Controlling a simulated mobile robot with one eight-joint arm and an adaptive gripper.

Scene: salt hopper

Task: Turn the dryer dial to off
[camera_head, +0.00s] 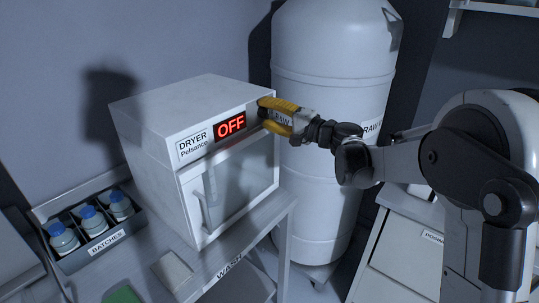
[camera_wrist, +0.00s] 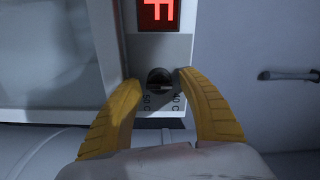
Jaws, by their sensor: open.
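The dryer (camera_head: 158,103) is a white box on a bench, with its display (camera_head: 231,125) lit red and reading OFF. In the wrist view, part of the display (camera_wrist: 158,12) shows at the top. The small black dial (camera_wrist: 159,79) sits below it in that view, between labels reading 50 C and 40 C. My gripper (camera_head: 264,114) reaches the dryer's right front edge and hides the dial in the head view. Its yellow fingers are open, one on each side of the dial. I cannot tell whether they touch it.
The dryer door has a vertical handle (camera_head: 211,184). A large white tank (camera_head: 333,60) stands close behind and right of my gripper. A dark rack (camera_head: 110,238) labelled BATCHES holds several blue-capped bottles at left. A white drawer cabinet (camera_head: 400,258) stands at lower right.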

